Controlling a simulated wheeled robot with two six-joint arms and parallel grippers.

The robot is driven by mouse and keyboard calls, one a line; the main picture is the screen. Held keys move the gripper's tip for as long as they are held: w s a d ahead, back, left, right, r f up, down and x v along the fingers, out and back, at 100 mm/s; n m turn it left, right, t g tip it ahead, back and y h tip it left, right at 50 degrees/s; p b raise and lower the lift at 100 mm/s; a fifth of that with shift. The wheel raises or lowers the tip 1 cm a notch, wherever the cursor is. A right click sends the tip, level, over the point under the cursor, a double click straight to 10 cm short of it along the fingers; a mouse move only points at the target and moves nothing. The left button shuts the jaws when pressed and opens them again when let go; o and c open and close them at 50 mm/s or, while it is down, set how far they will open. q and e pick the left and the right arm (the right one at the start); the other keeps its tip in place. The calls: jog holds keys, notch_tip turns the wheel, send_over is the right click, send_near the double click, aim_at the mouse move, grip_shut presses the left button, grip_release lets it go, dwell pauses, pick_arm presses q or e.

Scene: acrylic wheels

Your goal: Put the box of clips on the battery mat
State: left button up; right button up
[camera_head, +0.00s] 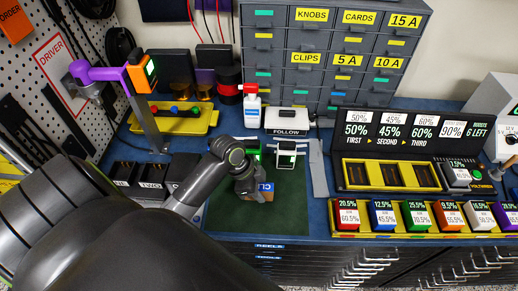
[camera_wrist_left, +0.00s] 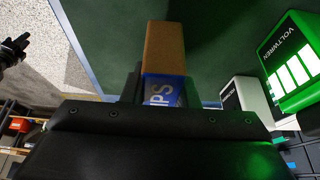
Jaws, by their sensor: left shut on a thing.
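The box of clips (camera_head: 266,191) is a small brown box with a blue label, partly hidden by my left gripper (camera_head: 248,187). In the left wrist view, the box (camera_wrist_left: 165,50) sits between the two dark fingers, which are shut on it. The dark green battery mat (camera_head: 226,216) lies on the blue bench below and around the box; it also fills the background of the left wrist view (camera_wrist_left: 215,45). I cannot tell whether the box touches the mat. My right gripper cannot be made out in the head view.
A white FOLLOW device (camera_head: 287,120) and a red-and-white bottle (camera_head: 251,105) stand farther back. Colored labelled packs (camera_head: 383,216) line the right front.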

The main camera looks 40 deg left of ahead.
pick_arm(q)
jog(key=shift+f, duration=1.1)
jog(key=shift+f, duration=0.1)
jog(key=o, duration=1)
jog(key=shift+r, duration=0.2)
jog(key=shift+a+r, duration=0.15)
jog(key=shift+r, duration=0.1)
jog(key=b+v, duration=0.1)
jog(key=v, duration=1)
jog(key=shift+s+r, duration=0.1)
jog(key=shift+s, duration=0.05)
